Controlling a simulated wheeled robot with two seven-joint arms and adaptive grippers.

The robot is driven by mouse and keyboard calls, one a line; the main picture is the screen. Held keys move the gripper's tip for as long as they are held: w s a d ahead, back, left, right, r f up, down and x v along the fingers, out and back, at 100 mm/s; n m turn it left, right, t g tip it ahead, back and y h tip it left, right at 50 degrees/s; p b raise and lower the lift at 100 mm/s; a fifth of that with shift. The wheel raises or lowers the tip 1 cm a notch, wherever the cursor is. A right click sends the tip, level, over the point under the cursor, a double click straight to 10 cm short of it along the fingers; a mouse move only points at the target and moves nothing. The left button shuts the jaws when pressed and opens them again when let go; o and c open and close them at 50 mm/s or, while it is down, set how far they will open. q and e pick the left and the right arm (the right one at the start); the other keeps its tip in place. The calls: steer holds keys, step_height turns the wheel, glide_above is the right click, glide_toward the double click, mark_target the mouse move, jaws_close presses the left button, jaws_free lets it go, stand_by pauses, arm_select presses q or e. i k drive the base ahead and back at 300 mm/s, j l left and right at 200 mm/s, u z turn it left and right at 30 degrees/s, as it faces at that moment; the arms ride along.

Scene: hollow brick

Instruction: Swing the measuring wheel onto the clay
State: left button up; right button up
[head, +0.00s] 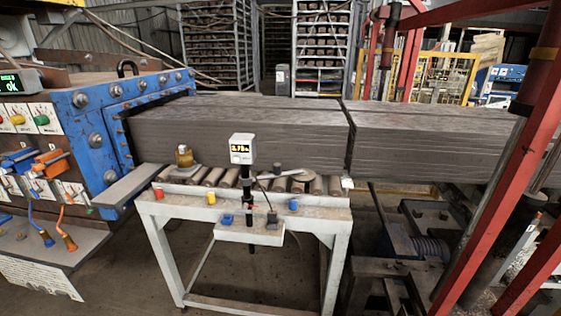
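The clay (240,130) is a long grey-brown column that comes out of the blue machine and runs to the right across the picture. A dark vertical cut or gap shows in it right of the middle. What looks like the measuring wheel (304,174) is a small pale disc on a thin arm, low in front of the clay, over the rollers. I cannot tell whether it touches the clay. A small white display box (242,149) stands on a black post left of it and shows lit digits. Neither of my grippers is in view.
A white roller table (240,201) with a row of rollers stands under the clay. A small brass-coloured pot (184,156) sits on its left end. The blue machine (95,125) and a control panel fill the left. Red frame bars (495,170) cross the right side.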

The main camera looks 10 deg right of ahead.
mark_target(302, 174)
steer(key=l+u, duration=0.15)
steer(key=u, duration=0.2)
steer(key=l+u, duration=0.2)
steer(key=u, duration=0.15)
steer(key=l+u, duration=0.15)
steer(key=u, duration=0.2)
steer(key=i+l, duration=0.05)
